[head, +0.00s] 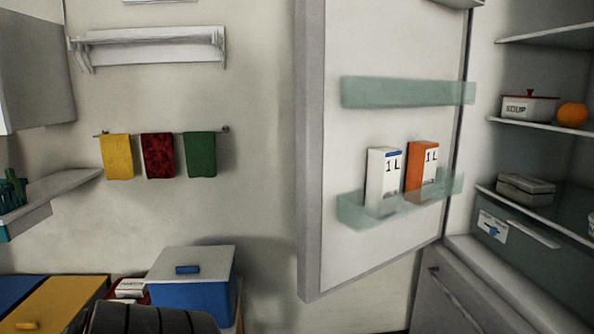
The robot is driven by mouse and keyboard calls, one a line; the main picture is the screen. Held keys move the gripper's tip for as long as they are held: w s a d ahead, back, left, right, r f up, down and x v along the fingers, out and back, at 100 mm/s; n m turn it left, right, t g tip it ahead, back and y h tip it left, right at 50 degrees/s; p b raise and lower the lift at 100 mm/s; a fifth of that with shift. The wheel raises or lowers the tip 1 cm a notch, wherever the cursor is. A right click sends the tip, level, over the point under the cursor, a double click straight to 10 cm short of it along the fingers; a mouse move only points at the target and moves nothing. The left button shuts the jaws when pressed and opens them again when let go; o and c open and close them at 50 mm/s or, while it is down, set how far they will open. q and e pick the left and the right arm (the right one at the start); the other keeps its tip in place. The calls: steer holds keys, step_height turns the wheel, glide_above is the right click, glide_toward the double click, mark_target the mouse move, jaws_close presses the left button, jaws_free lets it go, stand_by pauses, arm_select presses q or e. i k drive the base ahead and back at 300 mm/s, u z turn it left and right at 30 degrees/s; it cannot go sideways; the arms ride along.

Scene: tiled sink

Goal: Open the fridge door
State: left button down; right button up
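The fridge door (390,40) stands wide open in the middle of the head view, swung out to the left of the fridge. Its inner side faces me, with two greenish clear door shelves. The lower door shelf (400,208) holds a white 1 L carton (376,180) and an orange 1 L carton (417,180). Neither of my grippers is in view. The door's outer side and handle are hidden.
A closed lower compartment front (450,295) sits under the fridge. A blue box with a white lid (192,296) stands at lower left, left of the door's edge. A dark ribbed shape (150,320) covers the bottom edge. Towels (158,155) hang on the wall.

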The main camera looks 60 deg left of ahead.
mark_target(370, 73)
steer(key=u, duration=0.9)
steer(key=i, duration=0.85)
steer(key=u, duration=0.85)
